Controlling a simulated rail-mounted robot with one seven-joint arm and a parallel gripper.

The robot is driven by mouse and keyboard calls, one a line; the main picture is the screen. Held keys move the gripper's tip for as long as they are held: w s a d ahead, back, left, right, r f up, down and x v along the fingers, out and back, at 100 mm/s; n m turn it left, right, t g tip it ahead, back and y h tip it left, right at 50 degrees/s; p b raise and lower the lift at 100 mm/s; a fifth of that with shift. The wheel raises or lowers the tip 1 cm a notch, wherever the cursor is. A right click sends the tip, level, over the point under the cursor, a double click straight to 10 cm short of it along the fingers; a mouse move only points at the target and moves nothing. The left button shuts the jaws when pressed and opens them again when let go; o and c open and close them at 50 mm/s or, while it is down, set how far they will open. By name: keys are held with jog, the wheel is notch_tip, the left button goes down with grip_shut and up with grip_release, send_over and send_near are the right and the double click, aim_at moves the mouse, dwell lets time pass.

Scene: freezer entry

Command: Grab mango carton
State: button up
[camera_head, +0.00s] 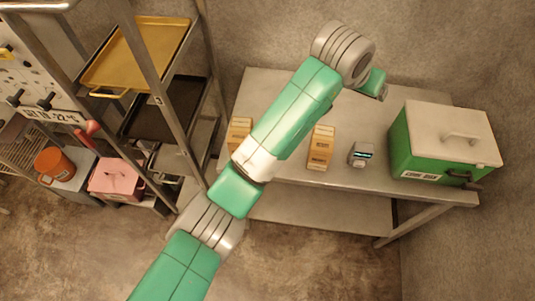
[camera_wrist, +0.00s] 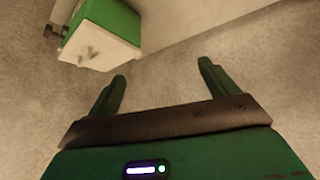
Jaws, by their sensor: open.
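Two tan cartons stand on the metal table (camera_head: 262,92). One carton (camera_head: 320,147) is near the front edge at the table's middle. The other carton (camera_head: 238,133) is at the left end, partly behind my arm. Their labels are too small to read, so I cannot tell which is mango. My gripper (camera_wrist: 162,74) is open and empty in the wrist view, with two green fingers apart and only grey surface between them. In the head view my arm reaches over the table, its green end near the back, away from both cartons. No carton shows in the wrist view.
A green cool box (camera_head: 428,150) with a white lid stands at the table's right. It also shows in the wrist view (camera_wrist: 112,22). A small grey device (camera_head: 361,155) with a lit display sits beside the middle carton. A rack with a yellow tray (camera_head: 137,52) stands left.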

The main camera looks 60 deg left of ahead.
aim_at(240, 130)
jog(key=s+a+f+n+g+b, duration=0.2)
jog(key=s+a+f, duration=0.4)
jog(key=s, duration=0.1)
jog(key=s+a+f+n+g+h+b, duration=0.1)
jog(key=s+a+f+n+g, duration=0.1)
jog(key=s+a+f, duration=0.5)
jog(key=s+a+f+n+g+b, duration=0.1)
jog(key=s+a+f+g+b, duration=0.1)
jog(key=s+a+f, duration=0.4)
jog(key=shift+s+a+f+n+g+b, duration=0.2)
jog(key=shift+s+a+n+g+b, duration=0.3)
jog(key=shift+g, duration=0.3)
jog(key=shift+w+f, duration=0.1)
jog(key=shift+f, duration=1.2)
jog(key=f, duration=0.1)
jog(key=f+b, duration=0.1)
jog(key=f, duration=0.1)
jog(key=f+b, duration=0.1)
jog(key=f, duration=0.1)
jog(key=shift+a, duration=0.3)
jog(key=c, duration=1.4)
notch_tip(240, 130, up, 10)
jog(key=shift+r+p, duration=0.1)
jog(key=shift+p, duration=1.15)
